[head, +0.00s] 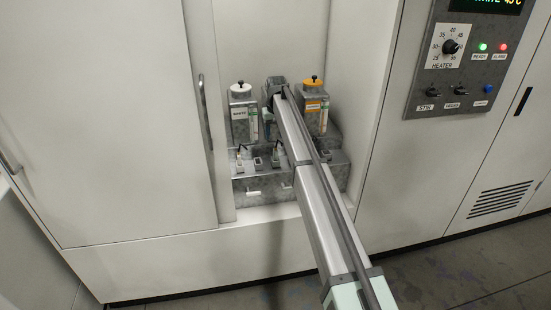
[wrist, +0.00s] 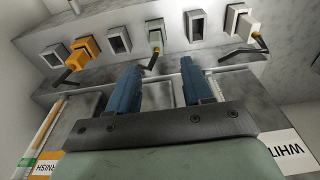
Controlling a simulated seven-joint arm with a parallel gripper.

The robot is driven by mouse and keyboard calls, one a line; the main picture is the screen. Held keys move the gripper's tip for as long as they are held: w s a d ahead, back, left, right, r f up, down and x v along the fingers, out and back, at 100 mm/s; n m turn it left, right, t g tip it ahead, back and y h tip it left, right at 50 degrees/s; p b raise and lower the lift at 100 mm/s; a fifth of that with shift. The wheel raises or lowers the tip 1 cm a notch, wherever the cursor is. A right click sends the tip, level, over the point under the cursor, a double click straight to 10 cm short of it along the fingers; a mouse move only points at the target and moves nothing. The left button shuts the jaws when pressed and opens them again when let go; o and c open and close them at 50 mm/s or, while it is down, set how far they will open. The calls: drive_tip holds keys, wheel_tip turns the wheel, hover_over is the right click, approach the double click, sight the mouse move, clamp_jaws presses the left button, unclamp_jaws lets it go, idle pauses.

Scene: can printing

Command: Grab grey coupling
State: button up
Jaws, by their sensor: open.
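The grey coupling (wrist: 155,37) sits on the marbled grey block in the wrist view, between two rectangular sockets. A dark, bent, lever-like piece with an orange part is just below it in the picture. My gripper (wrist: 160,73) is open, with its two blue fingers apart and nothing between them. The fingers point towards the grey coupling; its middle lies roughly between their lines, and the fingertips look short of it. In the head view my arm reaches into the recess and the fingers cannot be made out.
An orange coupling (wrist: 87,48) is to the left and a white coupling (wrist: 241,22) to the right, each with a similar dark piece. In the head view a white-capped bottle (head: 242,113) and an orange-capped bottle (head: 314,104) flank my arm. The recess has close side walls.

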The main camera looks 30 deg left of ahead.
sight(276, 148)
drive_tip(key=f, duration=0.5)
drive_tip(key=shift+w+a+f, duration=0.25)
drive_tip(key=shift+f, duration=0.05)
drive_tip(key=shift+w+a+f, duration=0.1)
drive_tip(key=shift+w+f, duration=0.1)
drive_tip(key=shift+f, duration=0.65)
drive_tip(key=shift+w+f, duration=0.15)
drive_tip(key=shift+f, duration=0.75)
drive_tip(key=shift+w+a+f, duration=0.1)
drive_tip(key=shift+w+f, duration=0.1)
drive_tip(key=shift+f, duration=0.65)
clamp_jaws()
